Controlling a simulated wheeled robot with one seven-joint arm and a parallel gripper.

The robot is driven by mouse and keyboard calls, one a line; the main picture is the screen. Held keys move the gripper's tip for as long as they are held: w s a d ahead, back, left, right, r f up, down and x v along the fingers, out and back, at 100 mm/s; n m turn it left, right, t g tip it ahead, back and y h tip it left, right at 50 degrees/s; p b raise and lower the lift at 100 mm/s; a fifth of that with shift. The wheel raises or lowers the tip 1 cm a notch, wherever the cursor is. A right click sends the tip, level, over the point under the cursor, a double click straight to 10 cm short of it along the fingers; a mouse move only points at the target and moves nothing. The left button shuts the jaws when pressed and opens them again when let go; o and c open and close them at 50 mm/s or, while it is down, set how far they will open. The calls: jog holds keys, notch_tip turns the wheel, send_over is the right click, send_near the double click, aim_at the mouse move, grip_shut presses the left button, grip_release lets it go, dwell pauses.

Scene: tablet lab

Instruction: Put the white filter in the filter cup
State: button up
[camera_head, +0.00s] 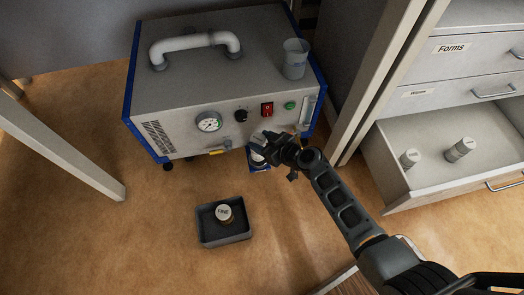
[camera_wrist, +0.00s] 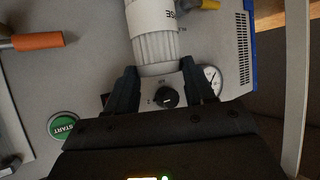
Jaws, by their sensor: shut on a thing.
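My gripper (camera_head: 268,152) is in front of the lower front of the grey machine. In the wrist view its two fingers (camera_wrist: 160,78) are closed on a white ribbed cylinder, the white filter (camera_wrist: 156,46). Beyond the ribbed part is a smooth white band; whether it belongs to the filter I cannot tell. In the head view the filter is mostly hidden by my gripper, and a small blue and white patch shows just below. A grey cup (camera_head: 295,60) stands upright on top of the machine at its right; I cannot tell whether it is the filter cup.
The machine's front (camera_head: 180,140) carries a gauge, a knob, a red switch, a green button and yellow and orange handles. A dark tray (camera_head: 226,240) holding a round lidded item lies on the floor. An open drawer (camera_head: 437,183) with two small containers is at right.

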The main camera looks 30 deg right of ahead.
aim_at(262, 159)
jog(key=shift+f+b, duration=1.05)
jog(key=shift+f, duration=0.95)
jog(key=o, duration=1.4)
jog(key=shift+s+r, duration=0.2)
jog(key=p+v, duration=0.3)
jog(key=v, duration=0.8)
jog(key=shift+s, duration=0.25)
jog(key=shift+d+r, duration=0.1)
